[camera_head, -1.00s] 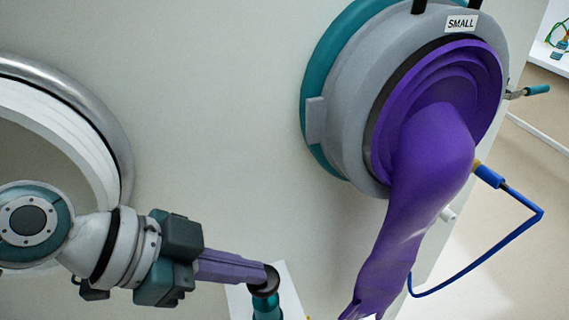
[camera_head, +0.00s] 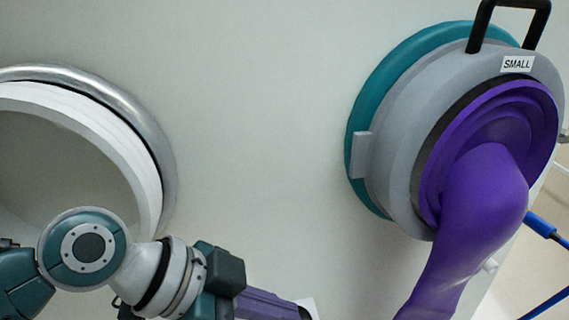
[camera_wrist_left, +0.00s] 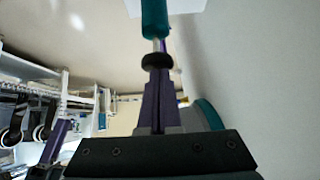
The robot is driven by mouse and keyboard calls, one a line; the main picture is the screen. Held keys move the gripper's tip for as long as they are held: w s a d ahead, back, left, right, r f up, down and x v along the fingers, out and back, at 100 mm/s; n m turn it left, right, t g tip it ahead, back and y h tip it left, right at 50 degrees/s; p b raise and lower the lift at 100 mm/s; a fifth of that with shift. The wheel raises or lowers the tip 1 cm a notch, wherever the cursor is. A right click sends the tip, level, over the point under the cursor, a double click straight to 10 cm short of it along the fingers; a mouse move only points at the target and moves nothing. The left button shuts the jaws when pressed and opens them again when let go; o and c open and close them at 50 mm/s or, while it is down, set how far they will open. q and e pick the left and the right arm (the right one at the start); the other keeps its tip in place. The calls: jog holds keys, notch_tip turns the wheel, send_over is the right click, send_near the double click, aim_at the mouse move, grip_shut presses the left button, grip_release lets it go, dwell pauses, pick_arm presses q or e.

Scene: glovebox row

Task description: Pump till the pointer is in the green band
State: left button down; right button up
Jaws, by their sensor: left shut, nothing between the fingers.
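My left gripper (camera_head: 292,312) is at the bottom of the head view, its purple fingers closed together and cut off by the frame edge. In the left wrist view my left gripper (camera_wrist_left: 157,72) is shut with nothing between the fingers. Its tips are at a black round knob (camera_wrist_left: 157,61), apparently touching it. A short metal rod joins the knob to a teal cylinder (camera_wrist_left: 154,18), which looks like the pump. No gauge, pointer or green band can be made out. My right gripper is not in view.
A grey port with a teal ring (camera_head: 365,110), a "SMALL" label (camera_head: 517,64) and a hanging purple glove (camera_head: 480,205) is at right. An open round port (camera_head: 150,130) is at left. A blue hose (camera_head: 541,225) is at the right edge.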

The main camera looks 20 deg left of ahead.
pick_arm(q)
jog(key=v, duration=1.1)
jog(key=shift+w+d+r+b, duration=0.25)
jog(key=shift+r+b, duration=0.05)
jog(key=shift+b, duration=0.15)
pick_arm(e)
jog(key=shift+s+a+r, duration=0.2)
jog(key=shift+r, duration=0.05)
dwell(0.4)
pick_arm(q)
jog(key=r, duration=0.2)
jog(key=r+p, duration=0.1)
jog(key=r, duration=0.1)
jog(key=shift+s+d+r, duration=0.1)
jog(key=shift+s+r, duration=0.1)
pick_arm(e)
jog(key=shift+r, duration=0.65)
